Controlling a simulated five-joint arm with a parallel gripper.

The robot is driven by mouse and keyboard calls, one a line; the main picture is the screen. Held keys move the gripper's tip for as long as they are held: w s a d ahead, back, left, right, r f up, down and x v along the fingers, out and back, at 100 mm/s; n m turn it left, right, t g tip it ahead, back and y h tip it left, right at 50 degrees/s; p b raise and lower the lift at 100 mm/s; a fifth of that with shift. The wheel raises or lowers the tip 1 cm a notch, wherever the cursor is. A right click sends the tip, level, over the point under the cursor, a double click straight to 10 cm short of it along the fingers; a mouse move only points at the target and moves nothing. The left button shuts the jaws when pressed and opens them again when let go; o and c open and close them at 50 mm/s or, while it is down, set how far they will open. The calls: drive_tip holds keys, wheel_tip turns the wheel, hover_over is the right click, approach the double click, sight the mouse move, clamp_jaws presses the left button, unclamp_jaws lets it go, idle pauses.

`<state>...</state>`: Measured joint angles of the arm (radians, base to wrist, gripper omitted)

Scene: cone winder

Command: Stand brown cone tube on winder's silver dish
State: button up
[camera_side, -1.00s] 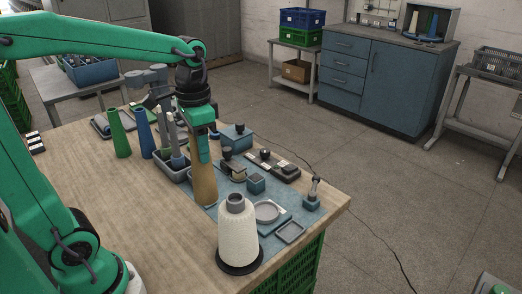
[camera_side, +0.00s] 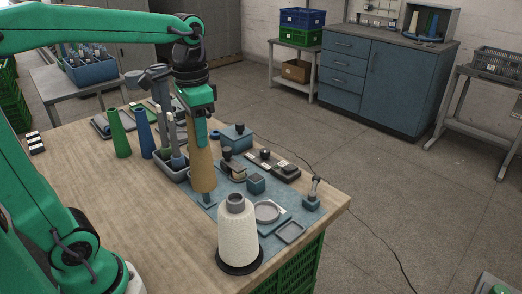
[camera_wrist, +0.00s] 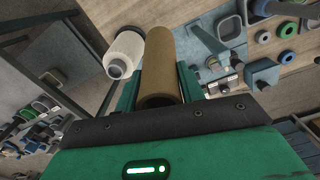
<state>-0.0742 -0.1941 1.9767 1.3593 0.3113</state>
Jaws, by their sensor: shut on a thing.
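The brown cone tube (camera_side: 203,172) is upright in the side view, wide end down. My gripper (camera_side: 201,132) is shut on its upper part and holds it just above the blue mat (camera_side: 228,200). In the wrist view the tube (camera_wrist: 162,58) lies between the two fingers of my gripper (camera_wrist: 161,84). The silver dish (camera_side: 267,211) is a round, shallow, empty dish on the mat, to the right of and nearer than the tube. I cannot make out the dish in the wrist view.
A white yarn cone (camera_side: 238,235) on a black base stands in front, left of the dish. A small square tray (camera_side: 290,232) lies beside the dish. Green (camera_side: 119,135) and blue (camera_side: 143,133) cones stand left of my gripper, near a grey bin (camera_side: 171,168).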

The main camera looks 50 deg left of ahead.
drive_tip(key=w+d+f, duration=0.3)
drive_tip(key=w, duration=0.4)
drive_tip(key=w+d+f, duration=0.3)
drive_tip(key=w, duration=0.4)
drive_tip(key=shift+d+f, duration=0.1)
drive_tip(key=shift+f, duration=0.15)
